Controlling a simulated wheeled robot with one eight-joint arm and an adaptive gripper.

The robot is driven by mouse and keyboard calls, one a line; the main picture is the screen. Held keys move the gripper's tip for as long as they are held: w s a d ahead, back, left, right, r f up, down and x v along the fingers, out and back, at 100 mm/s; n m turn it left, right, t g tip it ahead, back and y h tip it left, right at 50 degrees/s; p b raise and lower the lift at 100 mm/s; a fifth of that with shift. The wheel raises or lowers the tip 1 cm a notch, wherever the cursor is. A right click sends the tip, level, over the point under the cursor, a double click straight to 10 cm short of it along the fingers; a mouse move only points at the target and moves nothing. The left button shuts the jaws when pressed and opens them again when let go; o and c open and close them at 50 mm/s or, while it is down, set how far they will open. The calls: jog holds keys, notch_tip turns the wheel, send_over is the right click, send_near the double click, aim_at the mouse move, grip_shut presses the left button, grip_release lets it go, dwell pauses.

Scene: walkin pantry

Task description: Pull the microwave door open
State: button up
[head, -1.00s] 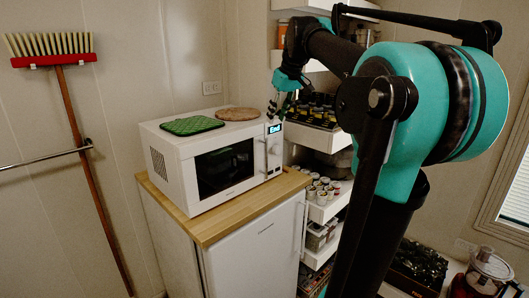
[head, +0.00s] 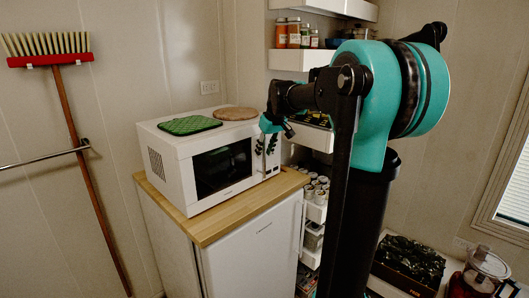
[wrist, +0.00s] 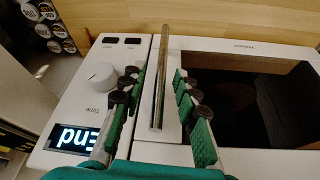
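The white microwave (head: 180,175) stands on a wooden-topped cabinet, its door (head: 222,169) with the dark window shut. Its vertical metal handle (wrist: 160,80) shows in the wrist view between the two fingers of my gripper (wrist: 158,108). My gripper also shows in the head view (head: 266,145), at the right part of the microwave front. The fingers are open, one on each side of the handle, with gaps to it. The control panel (wrist: 85,100) with a dial and a lit "End" display lies to one side. My arm hides part of the panel in the head view.
A green mat (head: 190,125) and a round board (head: 235,113) lie on the microwave. The wooden top (head: 215,222) sits on a small white fridge (head: 255,250). Shelves with jars (head: 313,190) stand close on the right. The floor in front is partly out of view.

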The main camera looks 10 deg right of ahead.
jog(key=shift+w+f, duration=0.1)
jog(key=shift+f, duration=0.15)
grip_shut()
dwell(0.3)
